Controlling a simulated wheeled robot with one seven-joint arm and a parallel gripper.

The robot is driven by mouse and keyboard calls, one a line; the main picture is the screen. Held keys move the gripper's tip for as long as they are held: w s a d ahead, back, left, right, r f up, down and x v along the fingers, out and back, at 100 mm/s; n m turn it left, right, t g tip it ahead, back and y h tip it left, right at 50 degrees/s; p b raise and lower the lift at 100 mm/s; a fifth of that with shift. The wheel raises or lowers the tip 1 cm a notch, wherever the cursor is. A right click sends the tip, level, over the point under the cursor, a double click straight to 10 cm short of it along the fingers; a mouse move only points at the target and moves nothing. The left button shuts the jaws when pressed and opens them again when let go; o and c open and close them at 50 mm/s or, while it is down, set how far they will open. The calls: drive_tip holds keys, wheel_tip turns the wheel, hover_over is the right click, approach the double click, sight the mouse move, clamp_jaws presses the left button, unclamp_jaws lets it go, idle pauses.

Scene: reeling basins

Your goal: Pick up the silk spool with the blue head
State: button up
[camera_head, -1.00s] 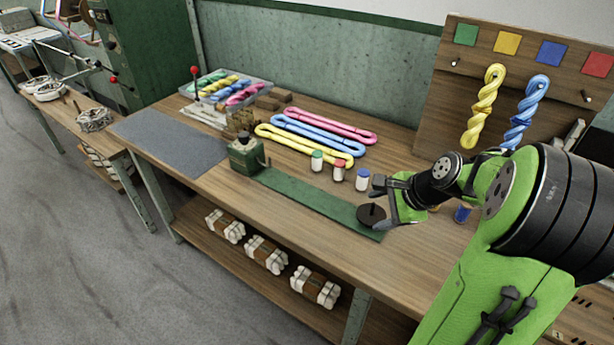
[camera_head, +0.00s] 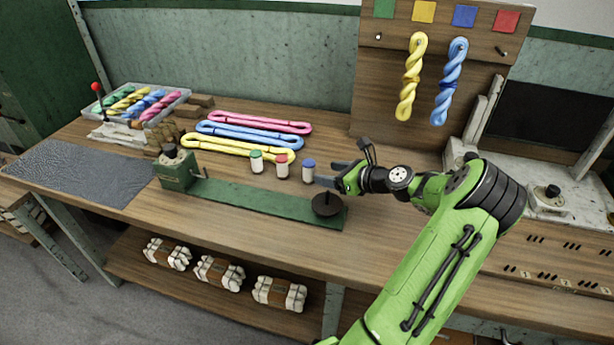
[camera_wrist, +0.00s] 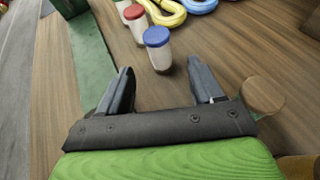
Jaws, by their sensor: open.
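The silk spool with the blue head (camera_head: 308,171) stands upright on the workbench, with a white body and a blue top. It is the rightmost of three spools; a red-headed spool (camera_head: 282,166) and a green-headed spool (camera_head: 257,161) stand to its left. My gripper (camera_head: 328,174) is open just to its right, fingers pointing toward it. In the wrist view the blue-headed spool (camera_wrist: 157,49) stands ahead of the open fingertips (camera_wrist: 160,72), roughly centred between them. The jaws are empty, and the spool is apart from them.
A green strip fixture (camera_head: 250,200) with a dark round disc (camera_head: 327,205) lies in front of the spools. Yellow, blue and pink silk hanks (camera_head: 250,137) lie behind them. A wooden board (camera_head: 385,85) with hanging skeins stands at the back.

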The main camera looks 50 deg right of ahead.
sight(313, 170)
drive_tip(key=b+x, duration=0.3)
drive_tip(key=x, duration=0.6)
drive_tip(key=shift+s+r, duration=0.15)
drive_tip(key=shift+c, duration=0.2)
drive_tip(key=c, duration=1)
drive_tip(key=shift+r, duration=0.1)
